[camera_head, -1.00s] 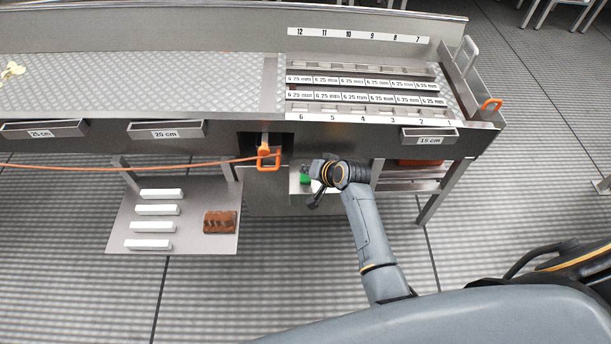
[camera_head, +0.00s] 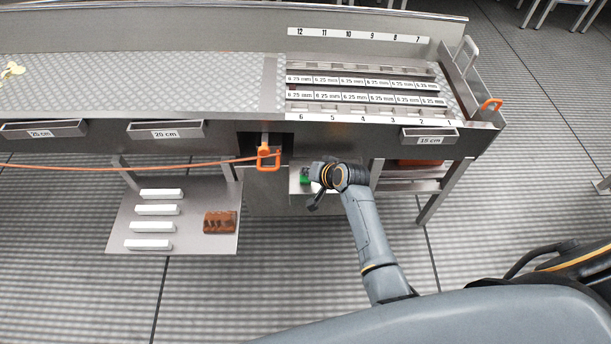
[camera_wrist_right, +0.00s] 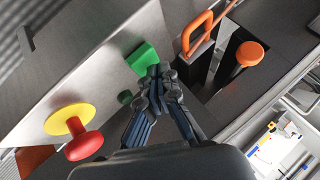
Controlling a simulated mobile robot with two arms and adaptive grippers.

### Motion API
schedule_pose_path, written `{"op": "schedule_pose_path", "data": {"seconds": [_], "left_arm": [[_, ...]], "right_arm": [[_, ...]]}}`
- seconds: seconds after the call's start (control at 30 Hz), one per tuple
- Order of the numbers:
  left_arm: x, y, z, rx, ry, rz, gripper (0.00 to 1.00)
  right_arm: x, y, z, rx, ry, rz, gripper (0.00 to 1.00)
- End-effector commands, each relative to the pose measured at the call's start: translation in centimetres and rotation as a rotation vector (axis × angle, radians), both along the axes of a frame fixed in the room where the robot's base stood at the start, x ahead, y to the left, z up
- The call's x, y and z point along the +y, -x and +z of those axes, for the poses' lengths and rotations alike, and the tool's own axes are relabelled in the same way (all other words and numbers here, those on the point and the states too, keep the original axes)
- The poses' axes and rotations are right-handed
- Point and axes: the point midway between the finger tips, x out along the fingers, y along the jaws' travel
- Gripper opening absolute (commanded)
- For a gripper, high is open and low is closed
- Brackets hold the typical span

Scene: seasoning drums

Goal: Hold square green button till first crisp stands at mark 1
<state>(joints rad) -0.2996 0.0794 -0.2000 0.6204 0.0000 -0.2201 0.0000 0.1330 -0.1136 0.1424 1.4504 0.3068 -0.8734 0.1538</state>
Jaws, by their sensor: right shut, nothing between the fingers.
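The square green button (camera_wrist_right: 141,57) is on a grey panel in the right wrist view. A green patch of it (camera_head: 305,178) shows beside my right gripper (camera_head: 314,180) in the head view. My right gripper (camera_wrist_right: 158,72) is shut and empty, its fingertips at the button's lower edge. I cannot tell whether the button is pressed in. Pale yellow crisps (camera_head: 12,71) lie on the conveyor's patterned surface (camera_head: 150,80) at the far left. Mark 1 (camera_head: 449,121) is at the right end of the front number strip. My left gripper is not in view.
An orange handle (camera_wrist_right: 204,30) and orange knob (camera_wrist_right: 250,53) stand to the right. A low shelf (camera_head: 190,215) holds white blocks and a brown block.

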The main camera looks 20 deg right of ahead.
Motion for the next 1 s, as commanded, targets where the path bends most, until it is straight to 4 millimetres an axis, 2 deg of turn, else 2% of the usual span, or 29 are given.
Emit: {"op": "schedule_pose_path", "data": {"seconds": [1.0], "left_arm": [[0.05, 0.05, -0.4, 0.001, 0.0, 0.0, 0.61]], "right_arm": [[-0.01, 0.01, -0.89, 0.001, 0.0, 0.001, 0.0]]}}
